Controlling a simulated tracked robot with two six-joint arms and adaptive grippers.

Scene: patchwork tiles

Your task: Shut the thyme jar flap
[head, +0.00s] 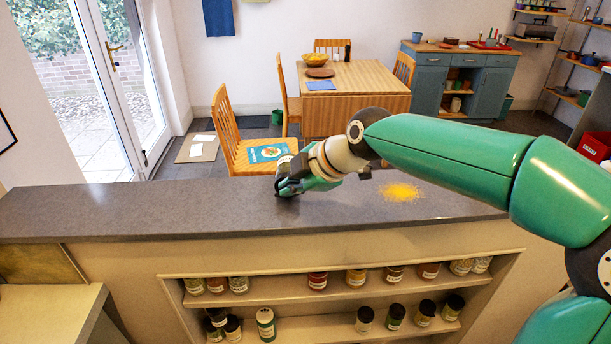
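My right arm comes in from the right over the grey counter (130,205). My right gripper (284,187) is low over the counter, left of the picture's middle, pointing left and toward me. Its fingers are dark and small here, and I cannot tell whether they are apart or closed, or whether they touch anything. I cannot make out a thyme jar or its flap on the counter; a jar there could be hidden by the gripper. Several jars stand on the shelves below, such as a large green-and-white jar (266,324), but their labels are too small to read. My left gripper is out of view.
Yellow powder (400,192) lies spilled on the counter, right of my gripper. The counter's left part is clear. Jars fill parts of the open shelves (290,292) under it. Behind stand a wooden chair (226,128) with a blue book (268,153) and a table (365,80).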

